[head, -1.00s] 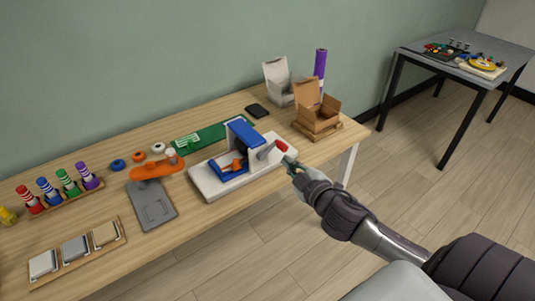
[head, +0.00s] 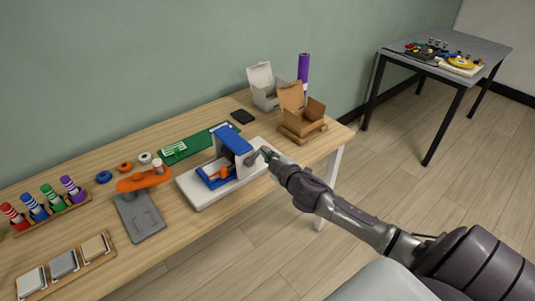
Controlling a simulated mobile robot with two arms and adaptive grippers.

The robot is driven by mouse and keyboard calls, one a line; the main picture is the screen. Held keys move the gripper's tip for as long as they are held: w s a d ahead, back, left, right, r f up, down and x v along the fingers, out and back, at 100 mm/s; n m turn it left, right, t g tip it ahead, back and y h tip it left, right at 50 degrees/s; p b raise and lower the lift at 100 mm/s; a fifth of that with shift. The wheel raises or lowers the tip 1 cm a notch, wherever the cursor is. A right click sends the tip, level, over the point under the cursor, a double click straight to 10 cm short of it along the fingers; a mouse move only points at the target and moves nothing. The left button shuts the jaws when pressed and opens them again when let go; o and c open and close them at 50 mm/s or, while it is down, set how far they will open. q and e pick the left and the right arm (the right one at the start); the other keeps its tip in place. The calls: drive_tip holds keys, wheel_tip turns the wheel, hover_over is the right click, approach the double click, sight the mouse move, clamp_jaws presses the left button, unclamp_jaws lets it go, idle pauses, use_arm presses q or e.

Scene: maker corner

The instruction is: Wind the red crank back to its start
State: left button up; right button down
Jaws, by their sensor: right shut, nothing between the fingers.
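The crank device stands near the front edge of the wooden table, with a white base (head: 205,197), a blue upright frame (head: 231,143) and an orange part inside a blue tray. The crank's grey arm (head: 250,158) sticks out from the right side of the blue frame. Its red handle is hidden behind my right gripper. My right gripper (head: 265,154) is shut with nothing between its fingers, right at the end of the crank; whether it touches the handle cannot be told. My left gripper is not in view.
A cardboard box (head: 302,119) and a white box (head: 265,86) stand open behind, near a purple roll (head: 303,75). A green board (head: 190,146) lies behind the device; an orange part on a grey plate (head: 140,217) is to its left. Open floor lies at right.

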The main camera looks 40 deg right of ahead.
use_arm(q)
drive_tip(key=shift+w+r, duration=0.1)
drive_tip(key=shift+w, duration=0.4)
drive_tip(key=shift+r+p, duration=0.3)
drive_tip(key=shift+p, duration=0.1)
use_arm(e)
drive_tip(key=shift+d+f+m, duration=0.2)
drive_tip(key=shift+d+m, duration=0.05)
drive_tip(key=shift+m, duration=0.25)
drive_tip(key=d+f+m+y, duration=0.1)
drive_tip(key=f+m, duration=0.1)
drive_tip(key=m, duration=0.1)
drive_tip(key=f+m+y+p, duration=0.1)
drive_tip(key=f+m, duration=0.1)
drive_tip(key=m, duration=0.1)
drive_tip(key=d+f+m+g+y, duration=0.1)
drive_tip(key=f+m+y, duration=0.1)
drive_tip(key=m, duration=0.2)
drive_tip(key=shift+w+d+f, duration=0.15)
drive_tip(key=shift+d, duration=0.15)
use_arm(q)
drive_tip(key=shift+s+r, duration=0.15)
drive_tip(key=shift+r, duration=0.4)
use_arm(e)
drive_tip(key=shift+a+f, duration=0.1)
drive_tip(key=shift+f, duration=0.3)
